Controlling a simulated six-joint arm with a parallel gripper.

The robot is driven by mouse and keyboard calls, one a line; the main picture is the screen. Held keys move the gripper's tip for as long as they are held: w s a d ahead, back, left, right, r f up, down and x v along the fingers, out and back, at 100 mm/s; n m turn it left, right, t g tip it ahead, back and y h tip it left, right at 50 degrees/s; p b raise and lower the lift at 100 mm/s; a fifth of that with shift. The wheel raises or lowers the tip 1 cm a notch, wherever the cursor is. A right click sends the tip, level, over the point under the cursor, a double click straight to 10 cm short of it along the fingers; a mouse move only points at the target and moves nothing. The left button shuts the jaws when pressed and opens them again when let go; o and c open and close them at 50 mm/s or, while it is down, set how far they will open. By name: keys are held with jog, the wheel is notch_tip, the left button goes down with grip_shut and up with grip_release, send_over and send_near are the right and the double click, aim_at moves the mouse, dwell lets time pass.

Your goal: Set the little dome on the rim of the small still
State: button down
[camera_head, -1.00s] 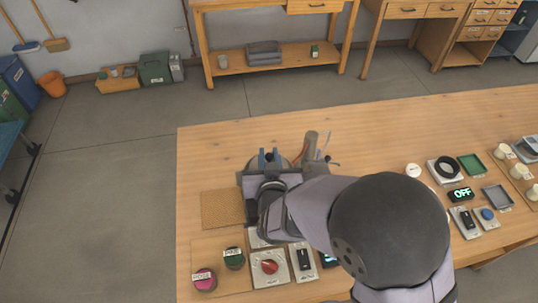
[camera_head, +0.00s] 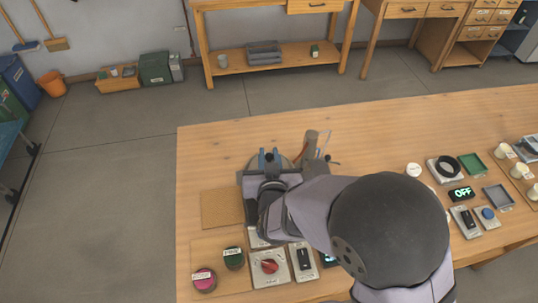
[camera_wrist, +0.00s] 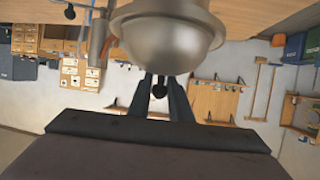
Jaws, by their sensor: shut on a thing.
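My gripper (camera_head: 269,158) is shut on the small dark knob (camera_wrist: 160,89) of the little dome. The dome (camera_wrist: 165,42) is smooth grey metal with a wider rim band. It fills the top middle of the wrist view, which looks upside down. In the head view only grey edges of the dome (camera_head: 254,163) show around my fingers. The still lies hidden behind the dome and my arm, so I cannot tell whether the dome touches its rim. A grey upright pipe (camera_head: 309,147) stands just right of the dome.
A brown mat (camera_head: 220,208) lies left of my arm. Red (camera_head: 204,279) and green (camera_head: 233,258) labelled jars and a red-knob panel (camera_head: 269,267) are in front. A black ring (camera_head: 446,165) and an OFF display (camera_head: 461,194) are at right. The table's back left is clear.

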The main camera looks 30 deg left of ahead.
jog(key=c, duration=1.5)
grip_release()
jog(key=shift+c, duration=0.2)
jog(key=shift+s, duration=0.1)
jog(key=shift+b+v, duration=0.7)
jog(key=shift+v, duration=2.9)
jog(key=shift+d, duration=0.1)
